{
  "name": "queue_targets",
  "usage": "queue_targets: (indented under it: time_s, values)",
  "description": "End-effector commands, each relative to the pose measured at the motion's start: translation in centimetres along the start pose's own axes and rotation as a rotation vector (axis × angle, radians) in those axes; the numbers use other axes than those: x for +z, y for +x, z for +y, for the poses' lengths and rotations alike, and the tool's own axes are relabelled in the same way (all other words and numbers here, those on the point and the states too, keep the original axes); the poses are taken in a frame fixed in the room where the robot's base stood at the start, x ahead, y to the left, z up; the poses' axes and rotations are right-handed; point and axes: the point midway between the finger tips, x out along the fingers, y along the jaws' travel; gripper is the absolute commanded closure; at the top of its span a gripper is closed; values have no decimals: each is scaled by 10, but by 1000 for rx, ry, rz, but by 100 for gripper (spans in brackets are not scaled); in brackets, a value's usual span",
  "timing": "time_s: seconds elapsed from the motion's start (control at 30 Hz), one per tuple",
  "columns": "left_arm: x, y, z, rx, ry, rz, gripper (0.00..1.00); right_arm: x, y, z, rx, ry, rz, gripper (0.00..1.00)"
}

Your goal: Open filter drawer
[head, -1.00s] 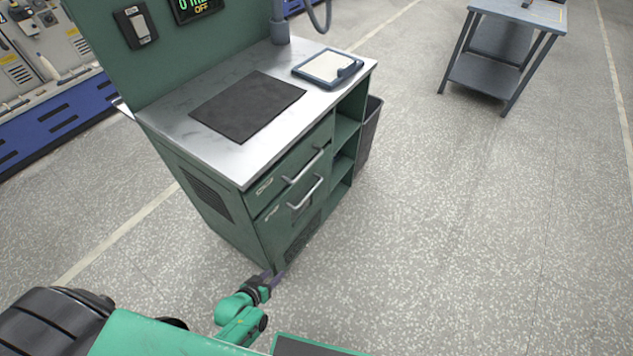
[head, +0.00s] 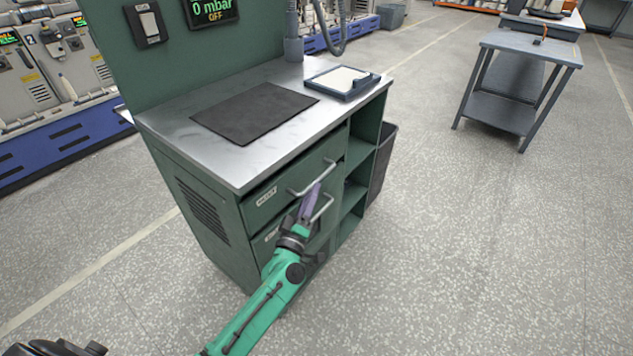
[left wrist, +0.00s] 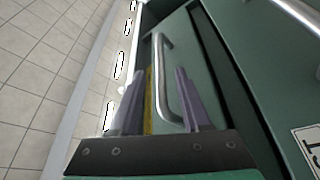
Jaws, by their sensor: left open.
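A green cabinet (head: 205,235) has two drawers at its front, both looking closed. The upper drawer has a bar handle (head: 314,179) and a label (head: 266,196) too small to read. The lower drawer's handle (head: 323,208) sits just below, partly behind my gripper. My left gripper (head: 311,192) is open, its purple fingers at the upper handle. In the left wrist view, one bar handle (left wrist: 163,75) shows between the open fingers (left wrist: 160,100). Whether they touch it I cannot tell. The other handle (left wrist: 296,14) is at the top right. My right gripper is out of view.
On the metal top (head: 183,135) lie a dark mat (head: 255,113) and a shallow tray (head: 325,88). Open shelves (head: 358,195) and a dark bin (head: 384,165) are right of the drawers. A grey table (head: 500,112) stands farther back. Floor in front is clear.

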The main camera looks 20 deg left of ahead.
Motion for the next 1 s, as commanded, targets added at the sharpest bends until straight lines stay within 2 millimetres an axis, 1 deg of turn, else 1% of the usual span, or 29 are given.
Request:
queue_targets:
  time_s: [0.03,0.1,0.2,0.3,0.53,0.57,0.6,0.63,0.67,1.0]
  values:
    - [0,13,0,2,0,3,53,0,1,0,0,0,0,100]
    - [0,28,0,1,0,1,53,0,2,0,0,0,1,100]
    - [1,43,-1,0,1,0,53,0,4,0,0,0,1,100]
    - [0,49,-1,-1,2,-1,53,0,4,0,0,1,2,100]
    - [1,50,-1,-2,2,-1,53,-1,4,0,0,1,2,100]
    - [1,50,-1,-2,2,-1,64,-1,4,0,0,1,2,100]
    - [1,50,-1,-2,2,-1,80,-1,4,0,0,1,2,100]
    - [1,50,-1,-2,2,-1,91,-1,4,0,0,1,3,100]
    - [0,50,-1,-1,2,-1,100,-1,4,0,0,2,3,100]
    - [1,50,-1,-1,2,-1,100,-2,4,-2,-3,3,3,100]
